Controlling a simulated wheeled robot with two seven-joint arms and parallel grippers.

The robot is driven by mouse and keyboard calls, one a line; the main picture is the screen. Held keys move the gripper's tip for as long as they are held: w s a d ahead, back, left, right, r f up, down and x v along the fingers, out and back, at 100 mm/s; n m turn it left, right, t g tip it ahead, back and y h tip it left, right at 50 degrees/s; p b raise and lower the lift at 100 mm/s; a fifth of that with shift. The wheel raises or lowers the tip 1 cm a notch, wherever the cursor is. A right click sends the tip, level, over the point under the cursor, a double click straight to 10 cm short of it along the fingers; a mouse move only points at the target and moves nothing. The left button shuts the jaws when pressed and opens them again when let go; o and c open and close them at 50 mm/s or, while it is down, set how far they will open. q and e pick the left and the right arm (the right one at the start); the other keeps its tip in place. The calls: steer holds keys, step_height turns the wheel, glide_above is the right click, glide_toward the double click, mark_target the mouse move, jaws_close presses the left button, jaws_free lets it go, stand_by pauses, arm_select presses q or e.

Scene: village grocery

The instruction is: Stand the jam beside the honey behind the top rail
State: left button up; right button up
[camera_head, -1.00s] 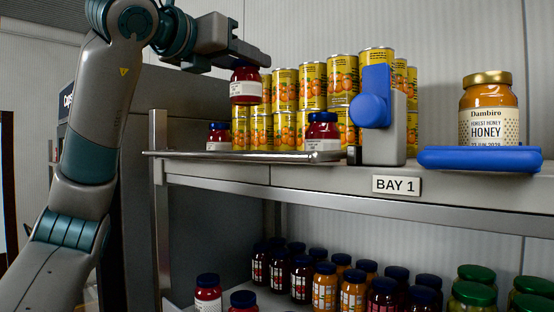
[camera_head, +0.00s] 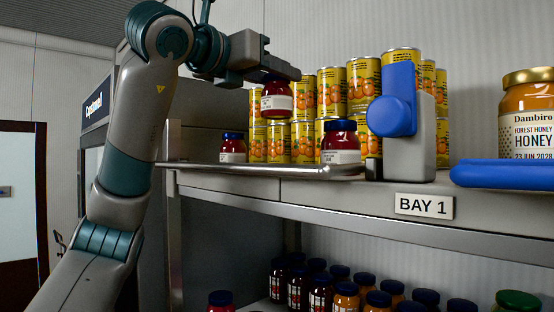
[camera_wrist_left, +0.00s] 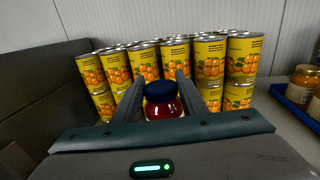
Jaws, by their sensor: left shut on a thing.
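My left gripper (camera_head: 285,76) is shut on a red jam jar (camera_head: 277,103) with a dark blue lid and white label. It holds the jar upright, raised above the top shelf in front of stacked yellow cans. In the left wrist view the jam jar (camera_wrist_left: 162,104) sits between the two fingers (camera_wrist_left: 162,95). The honey jar (camera_head: 530,118), with a gold lid, stands far right, behind the blue front of a holder (camera_head: 500,174), well apart from the held jam. The metal top rail (camera_head: 270,170) runs along the shelf's front left part. My right gripper is not in view.
Two other jam jars stand on the top shelf, one at left (camera_head: 232,150) and one nearer (camera_head: 341,144). A blue and grey upright block (camera_head: 398,110) stands between cans (camera_head: 362,85) and honey. Several jars (camera_head: 345,296) fill the lower shelf.

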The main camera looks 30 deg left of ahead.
mark_target(276, 118)
arm_select(q)
step_height(276, 118, down, 4)
steer(key=shift+f+p, duration=0.25)
steer(key=shift+p, duration=0.7)
steer(key=shift+a+f, duration=0.1)
steer(key=shift+f, duration=0.4)
steer(key=shift+f+p, duration=0.8)
steer(key=shift+f, duration=1.3)
steer(key=shift+f, duration=0.2)
